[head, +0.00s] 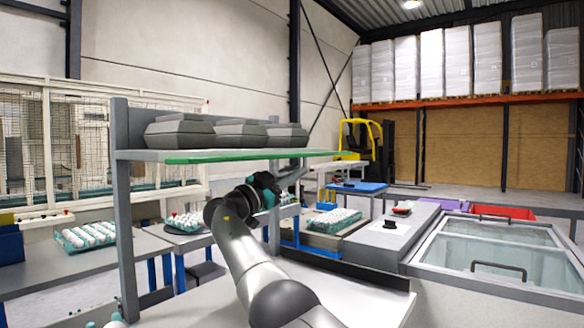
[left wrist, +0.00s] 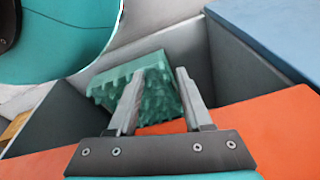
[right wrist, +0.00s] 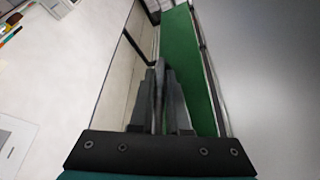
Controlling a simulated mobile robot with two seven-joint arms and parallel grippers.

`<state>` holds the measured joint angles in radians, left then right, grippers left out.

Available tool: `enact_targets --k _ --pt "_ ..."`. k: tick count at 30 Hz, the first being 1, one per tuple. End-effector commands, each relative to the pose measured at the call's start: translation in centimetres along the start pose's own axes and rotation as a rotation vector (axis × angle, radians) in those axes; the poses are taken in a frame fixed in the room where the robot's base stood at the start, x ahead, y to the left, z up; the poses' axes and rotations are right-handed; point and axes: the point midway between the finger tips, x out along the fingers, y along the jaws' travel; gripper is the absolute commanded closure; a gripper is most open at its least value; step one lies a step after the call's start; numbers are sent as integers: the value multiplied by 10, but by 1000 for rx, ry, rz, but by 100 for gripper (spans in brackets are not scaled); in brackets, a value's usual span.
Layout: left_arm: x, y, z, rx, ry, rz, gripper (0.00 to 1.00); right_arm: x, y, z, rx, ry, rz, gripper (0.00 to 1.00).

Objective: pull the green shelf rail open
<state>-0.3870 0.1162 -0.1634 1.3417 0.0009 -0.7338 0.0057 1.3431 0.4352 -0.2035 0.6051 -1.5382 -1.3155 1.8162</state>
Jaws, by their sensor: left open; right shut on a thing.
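The green shelf rail (head: 240,156) runs along the front edge of a raised shelf in the head view. In the right wrist view the green strip (right wrist: 182,60) stretches away beyond my fingers. My right gripper (head: 296,172) is at the rail's right part, just under its edge. In the right wrist view its fingers (right wrist: 159,75) are shut with a thin edge between them; the exact contact is partly hidden. My left gripper (left wrist: 155,90) is open and empty, with a green egg tray (left wrist: 150,75) beyond its fingers; it is not visible in the head view.
Trays of eggs (head: 88,235) lie on benches below. A glass-lidded chest (head: 490,250) stands at the right. In the left wrist view an orange-red surface (left wrist: 265,135) lies beside a grey bin.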

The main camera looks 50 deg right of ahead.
Motion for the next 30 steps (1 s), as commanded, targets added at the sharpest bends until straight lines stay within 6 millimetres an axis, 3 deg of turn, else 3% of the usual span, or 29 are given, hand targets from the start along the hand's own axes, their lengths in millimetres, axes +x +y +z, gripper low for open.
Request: enact_targets --k 11,25,26,30 --pt "9 -6 13 3 -3 -8 50 -4 4 2 112 3 49 100" --pt "10 -6 14 3 -2 -8 50 -5 5 4 122 1 54 100" --pt "10 -6 14 3 -2 -8 50 -5 5 4 122 0 54 83" --pt "10 -6 14 4 -2 -8 50 -4 5 4 121 0 53 67"
